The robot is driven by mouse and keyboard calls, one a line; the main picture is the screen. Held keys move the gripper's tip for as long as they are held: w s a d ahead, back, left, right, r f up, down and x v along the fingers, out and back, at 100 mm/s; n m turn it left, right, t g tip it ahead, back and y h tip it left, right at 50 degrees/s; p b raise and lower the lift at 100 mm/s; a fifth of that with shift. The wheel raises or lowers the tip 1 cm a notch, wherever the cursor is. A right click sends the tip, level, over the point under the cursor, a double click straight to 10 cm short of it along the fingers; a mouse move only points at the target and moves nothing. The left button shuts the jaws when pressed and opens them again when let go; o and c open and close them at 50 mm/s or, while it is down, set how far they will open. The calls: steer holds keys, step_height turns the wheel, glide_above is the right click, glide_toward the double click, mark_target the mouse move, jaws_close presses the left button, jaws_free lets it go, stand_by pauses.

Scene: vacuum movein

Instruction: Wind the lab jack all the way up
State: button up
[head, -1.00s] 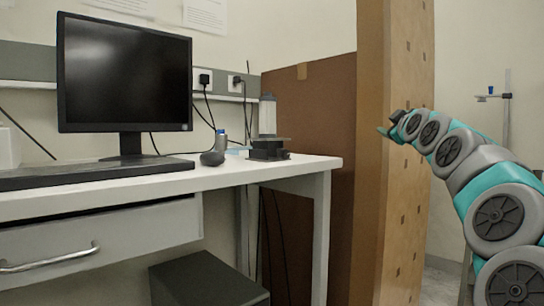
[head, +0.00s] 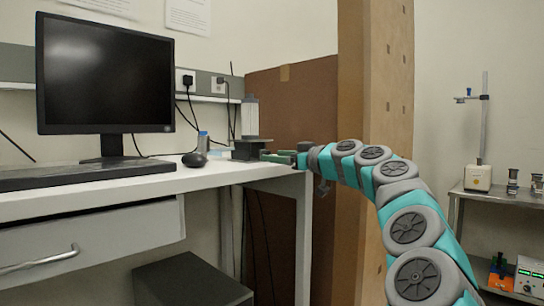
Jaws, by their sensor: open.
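The lab jack (head: 246,148) is a small dark device with a flat top plate. It stands near the right end of the white desk, and a pale clear cylinder (head: 250,118) stands upright on it. The jack's plate looks a little above its dark base. My gripper (head: 266,155) is at the right side of the jack, pointing left with its green fingers close to the jack's base. It is open. Whether the fingers touch the jack or its knob cannot be told at this size. The knob itself is not clearly visible.
On the desk (head: 120,188) are a monitor (head: 105,75), a keyboard (head: 85,174), a mouse (head: 194,160) and a small bottle (head: 203,142). A tall brown panel (head: 300,105) stands behind the jack. A metal bench (head: 490,199) with lab equipment is at the right.

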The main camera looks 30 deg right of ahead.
steer(key=shift+x, duration=1.05)
jaws_close()
